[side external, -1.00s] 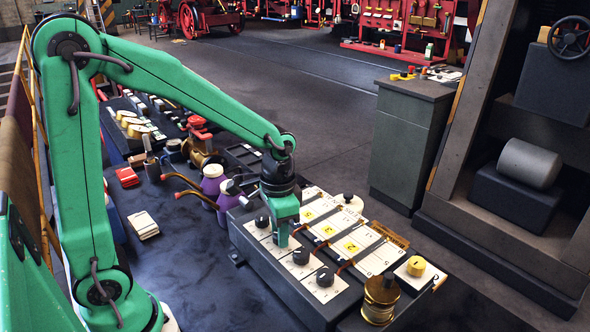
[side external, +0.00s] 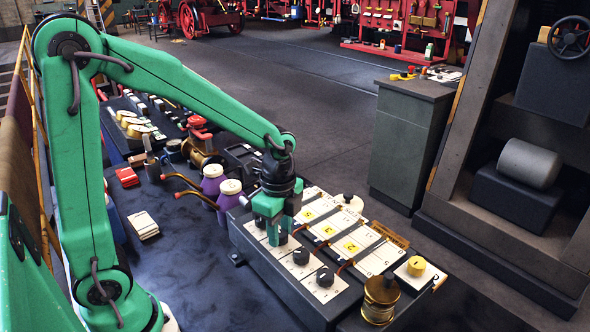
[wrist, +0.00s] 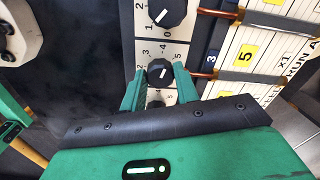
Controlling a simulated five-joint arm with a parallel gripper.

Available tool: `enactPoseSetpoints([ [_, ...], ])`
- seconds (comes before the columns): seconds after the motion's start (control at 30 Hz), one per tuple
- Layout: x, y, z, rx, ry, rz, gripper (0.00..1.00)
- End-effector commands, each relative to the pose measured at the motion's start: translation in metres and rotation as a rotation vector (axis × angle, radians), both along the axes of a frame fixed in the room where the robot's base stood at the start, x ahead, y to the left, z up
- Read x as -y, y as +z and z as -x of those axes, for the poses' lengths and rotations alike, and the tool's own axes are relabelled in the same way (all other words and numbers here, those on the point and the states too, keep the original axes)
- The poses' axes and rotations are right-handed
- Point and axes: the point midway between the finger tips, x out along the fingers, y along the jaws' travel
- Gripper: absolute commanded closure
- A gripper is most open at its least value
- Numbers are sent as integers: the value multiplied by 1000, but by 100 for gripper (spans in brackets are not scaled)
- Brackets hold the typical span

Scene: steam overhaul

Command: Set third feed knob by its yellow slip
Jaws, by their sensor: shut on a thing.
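A row of black knobs with white pointer lines stands on white numbered dial plates along the grey feed box (side external: 270,275). My gripper (wrist: 157,78) is shut on one black knob (wrist: 160,69), with a green finger on each side of it. In the side view my gripper (side external: 274,234) is low over the far part of the row, and its fingers partly hide the knobs there. Two nearer knobs (side external: 302,256) (side external: 325,277) stand clear. Yellow numbered slips (side external: 351,247) lie on the white cards beside the row; one yellow slip (wrist: 245,52) reads 5 in the wrist view.
Purple jars (side external: 230,200) with white lids stand close behind my gripper. Copper pipes (wrist: 205,73) run between dials and cards. The dark bench at front left is mostly clear.

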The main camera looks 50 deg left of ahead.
Motion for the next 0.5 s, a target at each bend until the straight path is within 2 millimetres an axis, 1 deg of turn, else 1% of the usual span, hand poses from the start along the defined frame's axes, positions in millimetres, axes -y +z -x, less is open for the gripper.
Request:
enactPoseSetpoints([
  [0.3,0,1,0,1,-297,0,92],
  [0.5,0,1,-1,1,-451,0,92],
])
